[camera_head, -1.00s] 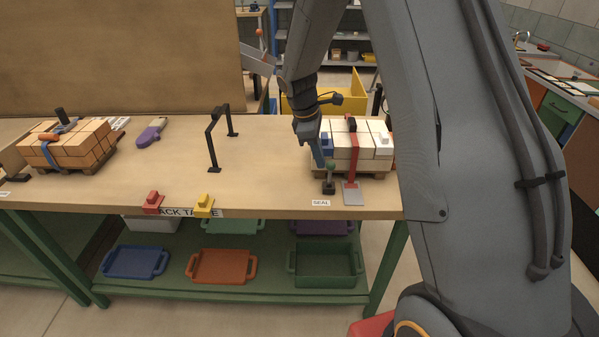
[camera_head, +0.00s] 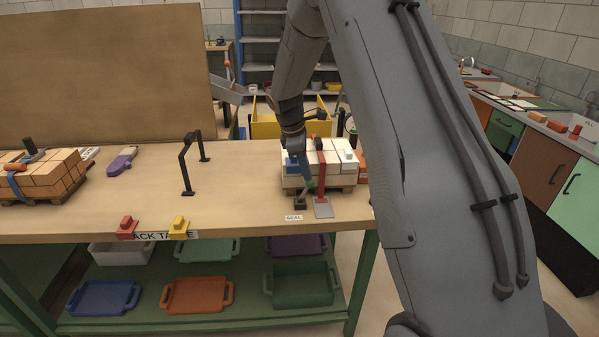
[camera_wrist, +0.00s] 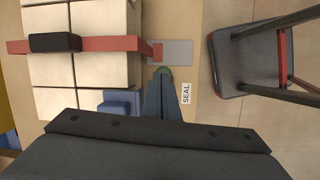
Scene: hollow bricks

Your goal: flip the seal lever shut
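The seal lever stands on a small black base (camera_head: 300,204) at the table's front, behind the SEAL label (camera_head: 294,218). Its green knob (camera_wrist: 164,70) shows at my fingertips in the wrist view. In the head view my gripper (camera_head: 305,184) covers the knob and most of the stem. My gripper (camera_wrist: 163,82) points down with its fingers together, right at the knob; I cannot tell whether they touch it. The red strap (camera_head: 322,170) runs over the stack of white bricks (camera_head: 331,160) and down to a grey plate (camera_head: 323,211) beside the lever.
A blue block (camera_wrist: 120,103) sits against the bricks, close to my fingers. A black frame (camera_head: 188,160) stands on the table to the left. Red (camera_head: 126,226) and yellow (camera_head: 179,225) pieces lie at the front edge. The tabletop (camera_head: 235,195) between is clear.

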